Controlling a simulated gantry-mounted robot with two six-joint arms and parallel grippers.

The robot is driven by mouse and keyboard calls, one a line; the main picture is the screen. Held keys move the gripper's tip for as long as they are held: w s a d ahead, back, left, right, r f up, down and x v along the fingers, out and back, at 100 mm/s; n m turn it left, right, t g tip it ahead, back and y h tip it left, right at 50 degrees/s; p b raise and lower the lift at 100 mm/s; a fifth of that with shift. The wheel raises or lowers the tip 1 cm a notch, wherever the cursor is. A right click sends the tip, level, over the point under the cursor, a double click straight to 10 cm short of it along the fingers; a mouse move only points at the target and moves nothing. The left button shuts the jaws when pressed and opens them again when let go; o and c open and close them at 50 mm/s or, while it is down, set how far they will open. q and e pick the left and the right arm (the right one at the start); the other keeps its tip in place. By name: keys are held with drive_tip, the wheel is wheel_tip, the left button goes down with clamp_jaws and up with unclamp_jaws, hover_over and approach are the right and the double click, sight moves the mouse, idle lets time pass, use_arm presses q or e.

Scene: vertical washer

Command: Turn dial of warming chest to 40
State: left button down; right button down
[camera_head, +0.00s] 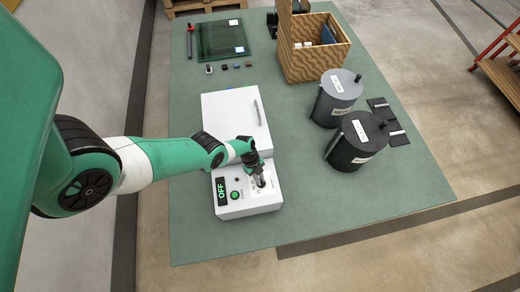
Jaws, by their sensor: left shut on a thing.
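The warming chest (228,116) is a white box with a handle on its lid. Its lower front panel (245,207) carries a black display (221,191) reading "OFF" in green, a green button (234,195) and a small reddish dot. My left gripper (260,182) is over the right part of this panel, shut on the dial there. The dial is mostly hidden by the fingers, and its setting cannot be read. My right gripper is not in view.
A grey canister (335,100) and a black canister (352,146) stand right of the chest. A patterned wooden box (303,62), a glass plate (221,41) and several small blocks lie farther back. The green mat's front area (330,215) is clear.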

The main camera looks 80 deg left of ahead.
use_arm(q)
drive_tip(key=c, duration=0.9)
unclamp_jaws()
drive_tip(key=shift+r, duration=0.1)
drive_tip(key=p+v, duration=0.9)
drive_tip(key=v, duration=0.2)
drive_tip(key=shift+a+r+p, duration=0.2)
drive_tip(key=shift+a+p, duration=0.05)
drive_tip(key=shift+p, duration=0.15)
drive_tip(key=shift+d, duration=0.1)
